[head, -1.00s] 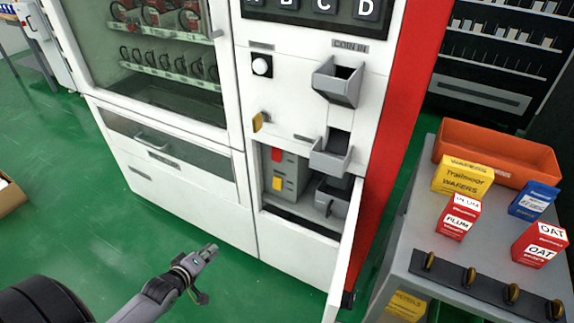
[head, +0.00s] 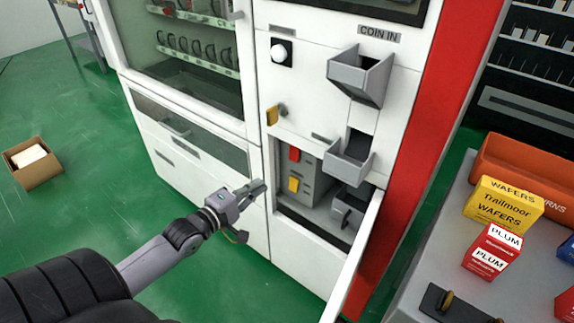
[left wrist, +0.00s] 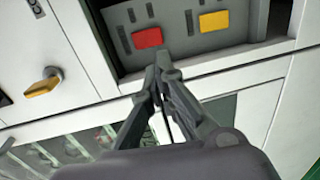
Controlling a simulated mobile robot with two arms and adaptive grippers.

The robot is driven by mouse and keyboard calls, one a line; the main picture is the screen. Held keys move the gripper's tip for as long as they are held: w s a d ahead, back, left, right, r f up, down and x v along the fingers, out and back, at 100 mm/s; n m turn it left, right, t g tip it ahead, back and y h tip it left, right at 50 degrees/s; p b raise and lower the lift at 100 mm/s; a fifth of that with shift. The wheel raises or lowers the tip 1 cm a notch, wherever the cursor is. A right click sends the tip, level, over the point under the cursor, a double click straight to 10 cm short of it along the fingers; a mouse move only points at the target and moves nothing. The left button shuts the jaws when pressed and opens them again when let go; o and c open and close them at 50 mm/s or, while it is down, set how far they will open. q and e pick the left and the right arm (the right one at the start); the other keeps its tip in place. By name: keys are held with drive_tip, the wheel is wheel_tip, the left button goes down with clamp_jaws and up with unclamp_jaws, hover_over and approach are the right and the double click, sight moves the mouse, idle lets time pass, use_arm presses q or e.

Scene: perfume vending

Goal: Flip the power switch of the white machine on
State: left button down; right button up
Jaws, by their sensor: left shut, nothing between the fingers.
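The white machine (head: 262,75) fills the middle of the head view. In its open lower compartment, a grey panel (head: 312,178) carries a red switch (head: 294,153) above a yellow switch (head: 294,184). Which one is the power switch cannot be read. My left gripper (head: 260,187) is shut and empty, in front of the compartment's left edge. In the left wrist view, its fingertips (left wrist: 163,60) appear just below the red switch (left wrist: 147,38), with the yellow switch (left wrist: 213,21) to the right. Contact cannot be seen. My right gripper is out of view.
The compartment door (head: 352,270) stands open on the right. A yellow latch (head: 272,115) and coin chute (head: 360,75) are above. A grey table (head: 440,255) with boxes and an orange bin (head: 520,175) stands right.

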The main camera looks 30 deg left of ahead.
use_arm(q)
drive_tip(key=w, duration=0.4)
drive_tip(key=w+f+b, duration=0.1)
drive_tip(key=w, duration=0.3)
drive_tip(key=w+d+b, duration=0.1)
drive_tip(key=w, duration=0.3)
drive_tip(key=shift+f, duration=0.3)
drive_tip(key=shift+w, duration=0.55)
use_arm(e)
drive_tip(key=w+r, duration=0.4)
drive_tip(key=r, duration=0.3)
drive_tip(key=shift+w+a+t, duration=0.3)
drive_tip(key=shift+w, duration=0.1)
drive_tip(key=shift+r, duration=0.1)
use_arm(q)
drive_tip(key=shift+w+f, duration=0.15)
drive_tip(key=shift+w, duration=0.25)
drive_tip(key=shift+s, duration=0.1)
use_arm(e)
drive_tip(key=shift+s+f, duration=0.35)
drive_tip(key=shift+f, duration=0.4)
use_arm(q)
drive_tip(key=shift+s, duration=0.25)
approach(293, 161)
drive_tip(key=s, duration=0.4)
drive_tip(key=shift+a+r, duration=0.2)
drive_tip(key=shift+a, duration=0.1)
